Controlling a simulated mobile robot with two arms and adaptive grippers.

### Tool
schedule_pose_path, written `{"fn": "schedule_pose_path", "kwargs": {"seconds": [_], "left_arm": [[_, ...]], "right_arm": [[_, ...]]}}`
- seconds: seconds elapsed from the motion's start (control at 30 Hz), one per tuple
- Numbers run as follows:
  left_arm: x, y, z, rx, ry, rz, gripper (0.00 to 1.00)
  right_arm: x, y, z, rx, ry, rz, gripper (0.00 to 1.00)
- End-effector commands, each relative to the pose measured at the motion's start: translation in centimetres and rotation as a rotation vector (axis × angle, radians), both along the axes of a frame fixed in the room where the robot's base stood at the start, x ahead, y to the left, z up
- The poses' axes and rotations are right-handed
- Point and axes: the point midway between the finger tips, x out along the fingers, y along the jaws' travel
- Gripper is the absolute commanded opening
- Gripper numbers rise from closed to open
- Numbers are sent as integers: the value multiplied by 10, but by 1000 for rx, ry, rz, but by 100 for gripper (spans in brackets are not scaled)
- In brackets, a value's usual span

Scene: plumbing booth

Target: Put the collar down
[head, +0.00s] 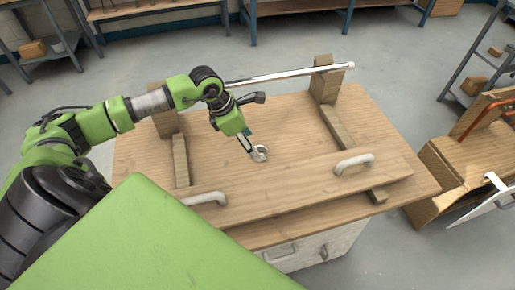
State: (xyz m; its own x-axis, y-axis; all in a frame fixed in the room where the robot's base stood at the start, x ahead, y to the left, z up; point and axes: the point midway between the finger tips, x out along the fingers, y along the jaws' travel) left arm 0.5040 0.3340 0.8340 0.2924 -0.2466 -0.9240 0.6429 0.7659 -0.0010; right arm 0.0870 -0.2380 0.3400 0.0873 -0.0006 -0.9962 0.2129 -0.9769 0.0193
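A small pale metal collar (261,153), ring-shaped, is over the middle of the wooden workbench board (290,190). My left gripper (249,146) points down at it from the upper left, with its fingertips right at the collar's left edge. The fingers are small here and overlap the collar. I cannot tell whether they are shut on it, or whether it rests on the board. My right gripper is not in view.
A long white pipe (290,75) lies across wooden uprights (325,82) at the bench's back. White curved handles (355,163) stand at the board's front left and right. A wooden crate (455,165) stands right of the bench. Board around the collar is clear.

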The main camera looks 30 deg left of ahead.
Motion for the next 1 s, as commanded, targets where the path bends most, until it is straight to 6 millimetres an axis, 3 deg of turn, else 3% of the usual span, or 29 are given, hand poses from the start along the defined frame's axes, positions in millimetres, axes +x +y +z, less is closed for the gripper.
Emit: {"fn": "schedule_pose_path", "kwargs": {"seconds": [0.17,0.43,0.73,0.87,1.0], "left_arm": [[5,-3,-12,-2,3,2,57],[18,-8,-46,-1,1,1,57],[19,-9,-51,1,1,0,57],[19,-9,-51,1,1,0,24],[19,-9,-51,0,0,0,20]], "right_arm": [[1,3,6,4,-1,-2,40],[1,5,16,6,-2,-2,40],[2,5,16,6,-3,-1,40],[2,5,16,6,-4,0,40],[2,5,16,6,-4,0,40]]}}
